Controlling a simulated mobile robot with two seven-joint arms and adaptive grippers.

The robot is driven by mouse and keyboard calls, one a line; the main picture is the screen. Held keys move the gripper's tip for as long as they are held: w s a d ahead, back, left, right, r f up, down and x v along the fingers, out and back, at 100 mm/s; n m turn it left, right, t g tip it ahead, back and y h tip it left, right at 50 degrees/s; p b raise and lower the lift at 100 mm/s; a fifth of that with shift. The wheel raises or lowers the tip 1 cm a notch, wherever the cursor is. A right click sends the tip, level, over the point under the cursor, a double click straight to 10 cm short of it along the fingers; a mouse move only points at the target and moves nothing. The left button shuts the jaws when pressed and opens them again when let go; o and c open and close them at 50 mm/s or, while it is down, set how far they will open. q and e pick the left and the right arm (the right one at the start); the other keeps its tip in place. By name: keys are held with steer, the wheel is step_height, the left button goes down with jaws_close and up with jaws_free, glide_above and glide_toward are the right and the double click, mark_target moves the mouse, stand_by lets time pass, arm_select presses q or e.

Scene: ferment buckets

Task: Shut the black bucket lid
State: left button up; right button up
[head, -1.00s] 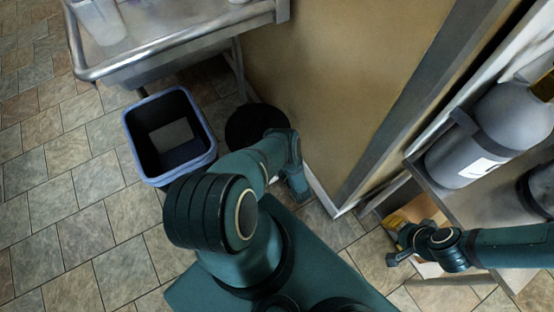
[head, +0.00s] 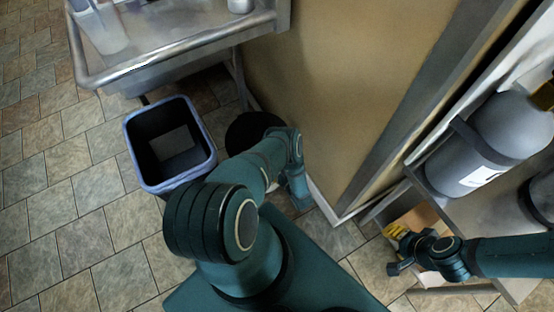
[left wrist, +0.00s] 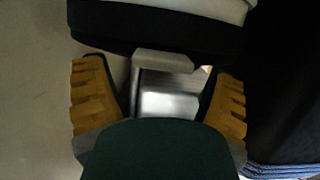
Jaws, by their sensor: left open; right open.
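A round black lid or bucket top (head: 250,128) is on the floor side of the wall, right of the blue-rimmed bin in the head view, partly covered by my left arm. In the left wrist view a curved black rim (left wrist: 155,32) with a white part beyond it crosses the top. My left gripper (left wrist: 162,72) is open, its yellow-padded fingers apart just short of that rim; a pale grey block lies between them. Whether it touches is unclear. The head view hides this gripper. My right gripper (head: 398,250) is open, near the shelf at lower right.
A bin with a blue rim (head: 211,158) stands left of the black lid. A metal sink counter (head: 180,48) is above it. A tan wall panel (head: 340,80) rises at right, with a grey gas cylinder (head: 465,155) beyond. Tiled floor is clear at left.

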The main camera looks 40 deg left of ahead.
arm_select(q)
step_height(320, 180, up, 8)
steer(key=shift+f, duration=0.2)
stand_by(0.7)
